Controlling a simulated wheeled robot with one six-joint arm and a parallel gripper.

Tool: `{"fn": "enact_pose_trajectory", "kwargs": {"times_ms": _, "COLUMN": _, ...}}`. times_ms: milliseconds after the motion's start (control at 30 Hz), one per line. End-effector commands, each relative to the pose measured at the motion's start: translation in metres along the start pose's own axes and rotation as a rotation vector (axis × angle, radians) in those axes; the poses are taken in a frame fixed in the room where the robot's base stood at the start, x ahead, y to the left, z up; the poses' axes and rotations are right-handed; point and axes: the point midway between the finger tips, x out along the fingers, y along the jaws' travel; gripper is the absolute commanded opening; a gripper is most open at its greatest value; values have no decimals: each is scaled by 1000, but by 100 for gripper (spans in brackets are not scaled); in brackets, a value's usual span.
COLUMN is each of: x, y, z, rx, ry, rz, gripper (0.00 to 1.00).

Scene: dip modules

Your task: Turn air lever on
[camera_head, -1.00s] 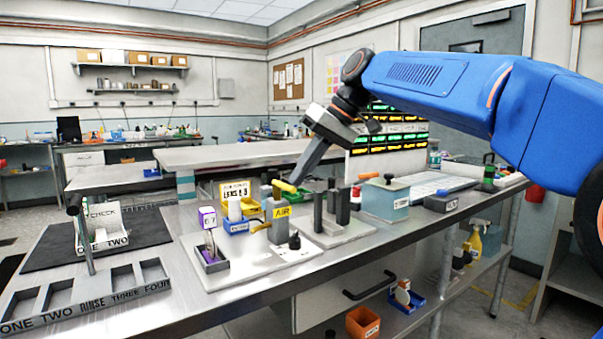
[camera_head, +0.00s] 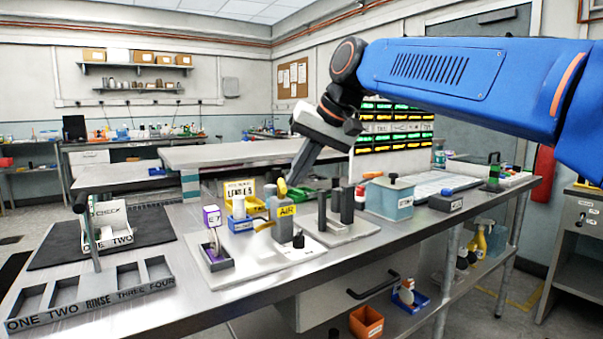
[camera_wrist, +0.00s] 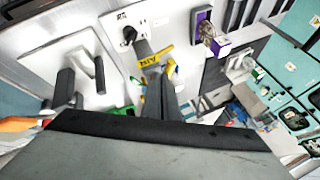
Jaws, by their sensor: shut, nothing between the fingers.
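The air post (camera_head: 282,218) is a grey block with a yellow AIR label on a pale plate at the middle of the bench. The fingers partly hide the post.
Dark upright posts (camera_head: 335,207) stand close on the right. A teal box (camera_head: 390,200) is further right. A slotted rinse rack (camera_head: 90,295) lies at the front left.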

Motion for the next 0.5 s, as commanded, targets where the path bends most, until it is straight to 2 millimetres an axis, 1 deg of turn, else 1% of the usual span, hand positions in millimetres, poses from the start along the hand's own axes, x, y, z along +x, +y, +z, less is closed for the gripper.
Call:
{"fn": "enact_pose_trajectory", "kwargs": {"times_ms": 33, "x": 1, "y": -5, "z": 3, "rx": 28, "ry": 16, "rz": 15, "gripper": 0}}
{"fn": "enact_pose_trajectory", "kwargs": {"times_ms": 200, "x": 4, "y": -14, "z": 6, "rx": 155, "ry": 75, "rz": 75, "gripper": 0}}
{"fn": "enact_pose_trajectory", "kwargs": {"times_ms": 500, "x": 10, "y": -28, "z": 9, "rx": 360, "ry": 172, "rz": 171, "gripper": 0}}
